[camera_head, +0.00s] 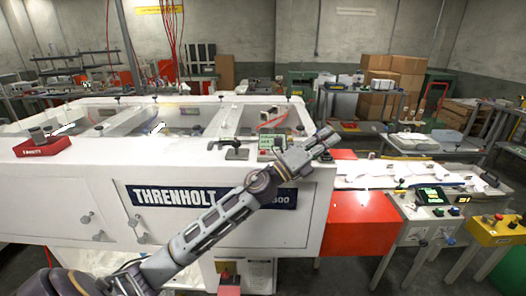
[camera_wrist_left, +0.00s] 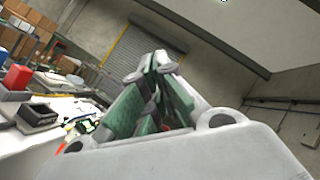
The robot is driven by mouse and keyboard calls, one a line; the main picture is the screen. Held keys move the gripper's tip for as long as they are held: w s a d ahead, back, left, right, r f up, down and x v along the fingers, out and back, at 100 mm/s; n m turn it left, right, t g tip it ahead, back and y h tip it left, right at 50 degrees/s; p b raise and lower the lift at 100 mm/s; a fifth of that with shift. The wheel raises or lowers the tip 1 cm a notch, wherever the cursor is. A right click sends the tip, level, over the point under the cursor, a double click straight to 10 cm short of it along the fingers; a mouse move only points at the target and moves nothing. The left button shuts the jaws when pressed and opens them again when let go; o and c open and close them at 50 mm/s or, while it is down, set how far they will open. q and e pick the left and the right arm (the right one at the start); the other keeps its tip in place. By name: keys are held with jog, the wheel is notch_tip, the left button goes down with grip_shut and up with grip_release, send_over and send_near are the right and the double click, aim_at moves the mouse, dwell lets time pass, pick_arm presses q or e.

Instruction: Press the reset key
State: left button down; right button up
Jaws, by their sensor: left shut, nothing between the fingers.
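My left gripper (camera_head: 326,138) is shut and empty, at the end of my arm reaching up and right across the front of the white THRENHOLT machine (camera_head: 80,205). In the wrist view its green-padded fingers (camera_wrist_left: 156,62) meet at the tips and touch nothing. A small greenish panel with buttons (camera_head: 268,144) stands on the machine top, just left of the gripper and partly hidden by it. Another control box with a green display (camera_head: 432,196) stands at the right, apart from the gripper. No label reads clearly as reset, so I cannot tell which key it is. My right gripper is not in view.
A red cover (camera_head: 358,225) lies below and right of the gripper. A yellow control box (camera_head: 496,230) with buttons stands at the far right. A red block (camera_head: 42,147) sits on the machine's left end. Cardboard boxes (camera_head: 378,103) are stacked behind. Bare floor shows at lower right.

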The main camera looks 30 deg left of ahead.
pick_arm(q)
jog(key=w+a+m+g+y, duration=0.1)
jog(key=a+m+g+y, duration=0.4)
jog(key=a+m, duration=0.3)
jog(key=w+a+r+m+g+y, duration=0.1)
jog(key=a+m+g+y, duration=0.4)
jog(key=a+m, duration=0.4)
jog(key=a+g, duration=0.1)
jog(key=a, duration=0.3)
jog(key=shift+w+a+r+m, duration=0.3)
jog(key=shift+w+a, duration=0.05)
jog(key=shift+w, duration=0.05)
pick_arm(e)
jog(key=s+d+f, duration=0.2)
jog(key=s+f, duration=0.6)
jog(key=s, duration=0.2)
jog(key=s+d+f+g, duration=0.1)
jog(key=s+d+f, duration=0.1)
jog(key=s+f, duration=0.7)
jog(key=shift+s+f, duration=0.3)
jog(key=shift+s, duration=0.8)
pick_arm(q)
jog(key=shift+f, duration=0.2)
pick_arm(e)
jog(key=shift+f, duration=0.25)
